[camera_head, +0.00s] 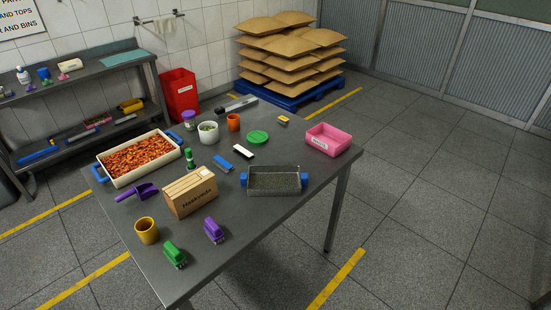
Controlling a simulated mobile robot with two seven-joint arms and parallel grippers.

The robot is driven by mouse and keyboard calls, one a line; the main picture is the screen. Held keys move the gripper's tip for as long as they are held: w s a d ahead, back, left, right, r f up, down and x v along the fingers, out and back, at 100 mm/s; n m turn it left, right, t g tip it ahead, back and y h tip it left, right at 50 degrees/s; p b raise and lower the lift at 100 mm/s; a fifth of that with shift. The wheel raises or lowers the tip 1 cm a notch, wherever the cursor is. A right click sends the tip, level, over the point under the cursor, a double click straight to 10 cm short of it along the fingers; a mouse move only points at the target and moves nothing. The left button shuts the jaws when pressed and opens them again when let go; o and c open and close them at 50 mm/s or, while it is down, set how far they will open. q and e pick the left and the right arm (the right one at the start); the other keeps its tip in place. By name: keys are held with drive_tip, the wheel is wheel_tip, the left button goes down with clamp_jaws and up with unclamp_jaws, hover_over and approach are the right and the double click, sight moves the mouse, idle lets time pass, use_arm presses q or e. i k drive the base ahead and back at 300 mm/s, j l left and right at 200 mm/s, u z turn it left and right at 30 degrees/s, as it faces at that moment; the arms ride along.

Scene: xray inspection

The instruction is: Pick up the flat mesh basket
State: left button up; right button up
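The flat mesh basket (274,188) is a shallow grey rectangular basket with a blue handle at its left end and another at its right end. It sits on the dark grey metal table (283,225), close to the edge on the right side. A grey speckled surface shows inside it; I cannot tell whether that is contents or mesh. Neither of my grippers appears in the head view, and nothing is touching the basket's handles.
A cardboard box (190,194) stands just left of the basket. A pink bin (333,140) is behind it to the right. A white tray of orange pieces (105,177), brushes, cups and a purple scoop (137,193) occupy the left. The table right of the basket is clear.

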sight(260, 180)
drive_tip(key=u, duration=0.5)
drive_tip(key=i+l+u, duration=0.1)
drive_tip(key=u, duration=0.3)
drive_tip(key=l+u, duration=0.6)
drive_tip(key=u, duration=0.25)
drive_tip(key=l+u, duration=0.3)
drive_tip(key=l, duration=0.25)
drive_tip(key=k+l+u, duration=0.1)
drive_tip(key=l+u, duration=0.2)
drive_tip(key=l, duration=0.2)
drive_tip(key=k+l+u, duration=0.1)
drive_tip(key=l, duration=0.25)
drive_tip(key=k+l, duration=0.15)
drive_tip(key=l, duration=0.2)
drive_tip(key=k+l+u, duration=0.15)
drive_tip(key=l, duration=0.2)
